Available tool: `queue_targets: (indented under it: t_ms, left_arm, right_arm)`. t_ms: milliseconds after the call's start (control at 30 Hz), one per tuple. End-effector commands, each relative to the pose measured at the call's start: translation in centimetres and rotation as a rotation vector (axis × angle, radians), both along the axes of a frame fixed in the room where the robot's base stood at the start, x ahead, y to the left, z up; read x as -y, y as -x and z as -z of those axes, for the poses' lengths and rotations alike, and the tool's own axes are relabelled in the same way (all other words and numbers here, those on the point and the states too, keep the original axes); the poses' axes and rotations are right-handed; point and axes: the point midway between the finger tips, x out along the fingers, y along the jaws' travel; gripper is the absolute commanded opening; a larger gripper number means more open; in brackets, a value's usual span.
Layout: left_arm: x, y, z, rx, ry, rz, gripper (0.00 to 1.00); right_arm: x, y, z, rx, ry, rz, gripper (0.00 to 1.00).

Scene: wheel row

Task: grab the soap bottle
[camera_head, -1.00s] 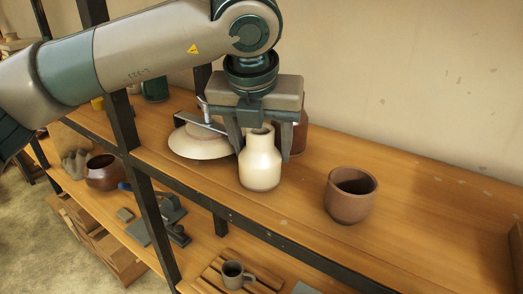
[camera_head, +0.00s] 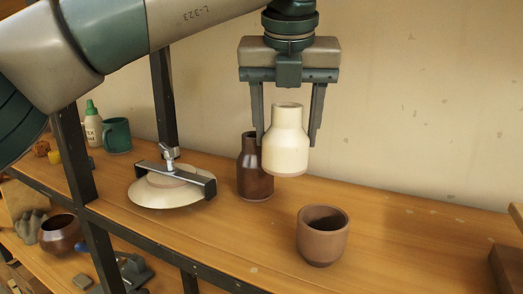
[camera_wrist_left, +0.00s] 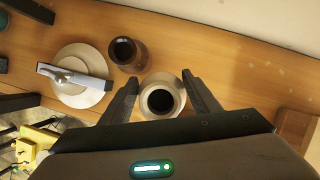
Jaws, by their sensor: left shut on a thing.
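A cream, narrow-necked bottle (camera_head: 286,150) is between the fingers of my left gripper (camera_head: 287,138), which is shut on it. The bottle hangs upright above the wooden shelf, partly in front of a dark brown bottle. In the left wrist view, the cream bottle (camera_wrist_left: 161,98) shows from above with its dark round mouth, between the two fingers of the left gripper (camera_wrist_left: 162,92). A small white bottle with a green cap (camera_head: 93,128) stands at the far left of the shelf. My right gripper is not in view.
The dark brown bottle (camera_head: 254,172) stands just left of the held bottle. A brown cup (camera_head: 323,236) stands nearer the front. A pale dish with a metal clamp (camera_head: 165,192) lies left, a green mug (camera_head: 117,135) behind.

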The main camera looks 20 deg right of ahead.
Motion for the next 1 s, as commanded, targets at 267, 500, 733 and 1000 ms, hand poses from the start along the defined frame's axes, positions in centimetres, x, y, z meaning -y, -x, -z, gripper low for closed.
queue_targets:
  t_ms: [267,500,733,1000]
  left_arm:
    - [1.5,0.3,-1.0,-0.001,0.001,-0.001,0.22]
    - [1.7,0.3,-1.1,-0.001,0.001,-0.001,0.22]
    - [1.6,0.3,-1.1,0.0,0.0,-0.001,0.22]
    - [1.6,0.3,-1.1,0.0,0.0,-0.001,0.22]
  right_arm:
    - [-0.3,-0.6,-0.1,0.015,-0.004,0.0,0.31]
    - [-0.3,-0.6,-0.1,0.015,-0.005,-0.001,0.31]
    - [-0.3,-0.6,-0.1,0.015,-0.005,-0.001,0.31]
    - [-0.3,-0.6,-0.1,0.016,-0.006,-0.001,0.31]
